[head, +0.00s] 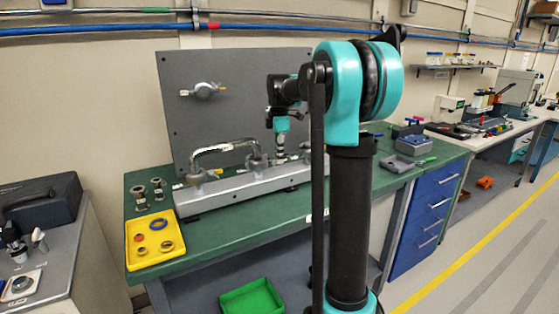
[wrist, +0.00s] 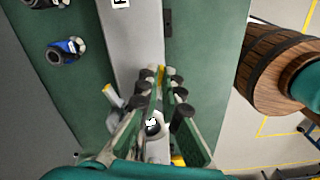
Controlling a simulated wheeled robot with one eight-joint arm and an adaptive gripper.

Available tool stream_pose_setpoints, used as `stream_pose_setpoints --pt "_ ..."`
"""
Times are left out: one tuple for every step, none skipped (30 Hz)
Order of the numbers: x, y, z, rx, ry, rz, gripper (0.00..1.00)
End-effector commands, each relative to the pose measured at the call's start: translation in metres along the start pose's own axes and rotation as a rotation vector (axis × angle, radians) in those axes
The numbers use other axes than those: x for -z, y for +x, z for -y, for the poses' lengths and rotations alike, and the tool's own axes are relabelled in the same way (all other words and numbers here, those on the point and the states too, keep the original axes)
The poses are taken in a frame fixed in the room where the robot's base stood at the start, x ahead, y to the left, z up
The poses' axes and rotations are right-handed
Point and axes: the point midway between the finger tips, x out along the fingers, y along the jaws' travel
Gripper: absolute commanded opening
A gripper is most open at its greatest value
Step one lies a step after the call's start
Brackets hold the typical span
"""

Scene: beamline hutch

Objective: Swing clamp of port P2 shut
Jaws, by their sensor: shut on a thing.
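A long grey manifold bar (head: 230,193) with several ports lies on the green bench. A bent metal pipe (head: 222,146) spans two ports at its left. My gripper (head: 281,152) points down over a port further right along the bar. In the wrist view, my gripper's fingers (wrist: 160,108) close around a pale metal clamp part (wrist: 155,145), partly hidden between them. Yellow-tipped pieces show beside the fingers. A white label lies between the fingers, but I cannot read it. The fingers hide whether the clamp is fully closed.
A yellow tray (head: 179,247) with rings and loose metal fittings (head: 140,203) sit at the bench's left. A grey panel (head: 245,80) stands behind the bar. In the wrist view, a blue-ringed fitting (wrist: 66,48) lies at left and a wooden barrel (wrist: 262,75) stands at right.

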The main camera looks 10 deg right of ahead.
Motion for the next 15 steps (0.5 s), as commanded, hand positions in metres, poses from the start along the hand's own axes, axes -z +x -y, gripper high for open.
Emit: stream_pose_setpoints --pt "0.0 0.0 -0.005 0.0 -0.035 0.0 0.0" --pt "0.0 0.0 -0.008 0.0 -0.058 0.0 0.0" --pt "0.0 0.0 -0.011 0.0 -0.087 0.0 0.0" --pt "0.0 0.0 -0.013 0.0 -0.107 0.0 0.0" --pt "0.0 0.0 -0.016 0.0 -0.127 0.0 0.0" --pt "0.001 0.0 -0.019 0.0 -0.152 0.0 0.0" --pt "0.001 0.0 -0.021 0.0 -0.168 0.0 0.0" --pt "0.001 0.0 -0.022 0.0 -0.185 0.0 0.0" --pt "0.002 0.0 -0.024 0.0 -0.204 0.0 0.0" --pt "0.002 0.0 -0.026 0.0 -0.218 0.0 0.0" --pt "0.002 0.0 -0.027 0.0 -0.229 0.0 0.0" --pt "0.003 0.0 -0.029 0.0 -0.245 0.0 0.0" --pt "0.003 0.0 -0.03 0.0 -0.254 0.0 0.0" --pt "0.003 0.0 -0.031 0.0 -0.262 0.0 0.0" --pt "0.003 0.0 -0.032 0.0 -0.273 0.0 0.0"
